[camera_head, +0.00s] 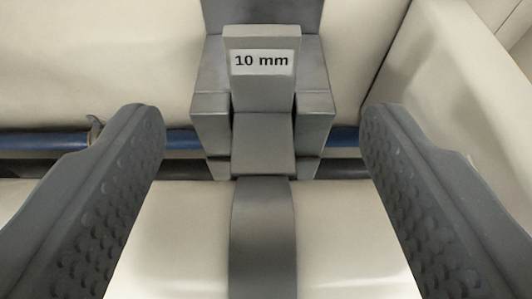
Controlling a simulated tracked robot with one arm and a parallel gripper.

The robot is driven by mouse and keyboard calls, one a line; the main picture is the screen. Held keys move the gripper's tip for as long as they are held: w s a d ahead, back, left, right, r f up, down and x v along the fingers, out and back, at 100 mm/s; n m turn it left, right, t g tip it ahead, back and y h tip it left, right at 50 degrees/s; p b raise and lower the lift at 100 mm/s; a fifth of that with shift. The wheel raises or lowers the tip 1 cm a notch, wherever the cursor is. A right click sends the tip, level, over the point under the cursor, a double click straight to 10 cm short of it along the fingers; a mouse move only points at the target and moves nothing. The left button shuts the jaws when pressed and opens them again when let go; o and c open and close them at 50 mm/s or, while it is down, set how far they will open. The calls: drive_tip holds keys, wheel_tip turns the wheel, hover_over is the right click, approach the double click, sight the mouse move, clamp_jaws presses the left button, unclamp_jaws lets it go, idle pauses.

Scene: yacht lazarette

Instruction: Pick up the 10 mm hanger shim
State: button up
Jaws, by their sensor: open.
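The 10 mm hanger shim (263,90) is a grey block with a white "10 mm" label near its top. It sits upright in a darker grey hanger bracket (210,125), whose sides stand to its left and right. My gripper (262,140) is open, with one dark, dimpled finger on each side of the shim and bracket. There is a visible gap between each finger and the bracket, and nothing is held. The shim's back and any part inside the bracket are hidden.
A blue pipe (182,139) and a dark pipe (345,167) run across behind the fingers and bracket. A curved grey strap (263,240) extends below the shim. Cream panels (100,60) surround this, with a raised wall (450,80) at right.

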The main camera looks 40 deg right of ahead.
sight(262, 54)
drive_tip(key=shift+p+x, duration=0.8)
drive_tip(key=shift+x, duration=2.75)
drive_tip(key=shift+c, duration=0.3)
drive_tip(key=c, duration=1.1)
drive_tip(key=shift+o, duration=0.2)
drive_tip(key=shift+r, duration=0.1)
wheel_tip(262, 54, up, 9)
drive_tip(key=p, duration=0.8)
drive_tip(key=shift+r, duration=0.2)
drive_tip(key=shift+f, duration=0.1)
